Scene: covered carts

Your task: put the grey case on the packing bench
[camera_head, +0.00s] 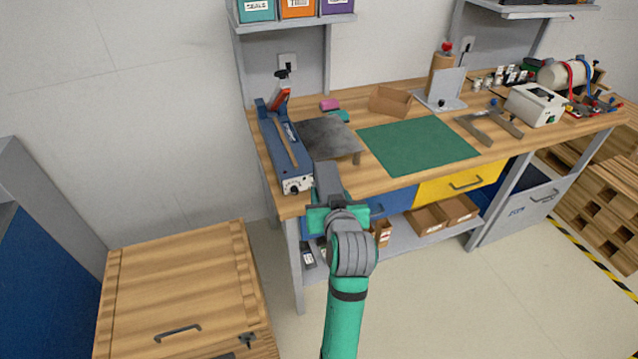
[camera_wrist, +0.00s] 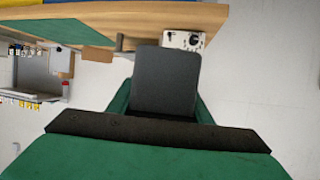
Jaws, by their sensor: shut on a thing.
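My gripper (camera_head: 333,212) is shut on the grey case (camera_head: 327,180), which sticks up beyond the jaws at the front edge of the packing bench. In the wrist view the case (camera_wrist: 166,80) is a dark grey slab between the green fingers (camera_wrist: 160,108). The packing bench (camera_head: 375,182) has a wooden top with a green mat (camera_head: 418,145) on it. The bench edge (camera_wrist: 135,15) also shows in the wrist view, beyond the case. I cannot tell the gap between case and bench.
A blue heat sealer (camera_head: 283,150) and a grey plate (camera_head: 330,138) stand close by at the bench's left end. A small carton (camera_head: 390,100) and a white device (camera_head: 535,104) are further right. The mat is clear. A wooden crate (camera_head: 185,290) stands at lower left.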

